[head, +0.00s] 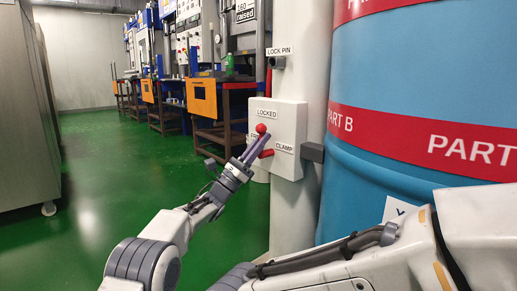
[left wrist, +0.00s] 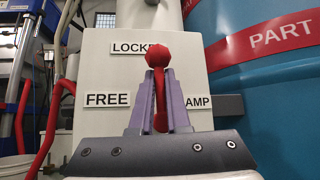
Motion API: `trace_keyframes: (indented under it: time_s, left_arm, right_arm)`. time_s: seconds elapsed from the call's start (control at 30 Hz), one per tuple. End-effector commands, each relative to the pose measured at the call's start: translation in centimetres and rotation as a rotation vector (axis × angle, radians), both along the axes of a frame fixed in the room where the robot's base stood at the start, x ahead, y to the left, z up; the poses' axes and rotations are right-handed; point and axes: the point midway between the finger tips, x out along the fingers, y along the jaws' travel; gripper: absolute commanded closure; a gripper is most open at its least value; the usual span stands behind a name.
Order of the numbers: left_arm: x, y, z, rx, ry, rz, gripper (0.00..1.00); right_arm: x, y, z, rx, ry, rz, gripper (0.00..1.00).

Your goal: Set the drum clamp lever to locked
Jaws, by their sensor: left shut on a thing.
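The clamp lever is red with a round knob (head: 261,128) and sits on a white box (head: 290,125) fixed to a pale column. The box carries the labels LOCKED at the top, FREE at the left and CLAMP at the lower right. My left gripper (head: 255,145) is at the front of the box, shut on the lever. In the left wrist view the lever (left wrist: 157,60) stands between the two purple fingers, its knob above the fingertips and over the end of the LOCKED label. The gripper hides part of the lever's shaft. My right gripper is not in view.
The blue drum (head: 400,105) with red PART B bands stands right of the column. A lock pin fitting (head: 278,62) is above the box. Benches and machines line the back, a grey cabinet (head: 25,110) stands at left, and green floor (head: 100,190) lies open between.

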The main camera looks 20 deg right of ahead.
Motion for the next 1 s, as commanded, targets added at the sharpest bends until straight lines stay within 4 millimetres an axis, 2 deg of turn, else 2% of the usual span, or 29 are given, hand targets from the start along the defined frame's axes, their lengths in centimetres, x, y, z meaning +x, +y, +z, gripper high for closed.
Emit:
trace_keyframes:
  time_s: [0.6,0.63,0.67,0.7,1.0]
  left_arm:
    - [-0.36,-0.26,0.59,0.012,-0.040,-0.001,1.00]
    - [-0.38,-0.25,0.60,0.011,-0.041,-0.001,0.74]
    - [-0.38,-0.23,0.60,0.011,-0.041,-0.001,0.63]
    - [-0.36,-0.20,0.57,0.011,-0.040,-0.001,0.56]
    - [-0.18,0.02,0.23,0.013,-0.036,0.001,0.56]
  right_arm:
    - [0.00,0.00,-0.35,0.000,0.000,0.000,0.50]
    - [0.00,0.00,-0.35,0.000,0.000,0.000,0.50]
    - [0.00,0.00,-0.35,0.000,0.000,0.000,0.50]
    - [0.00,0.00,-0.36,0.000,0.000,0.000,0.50]
    - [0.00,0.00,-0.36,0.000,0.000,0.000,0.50]
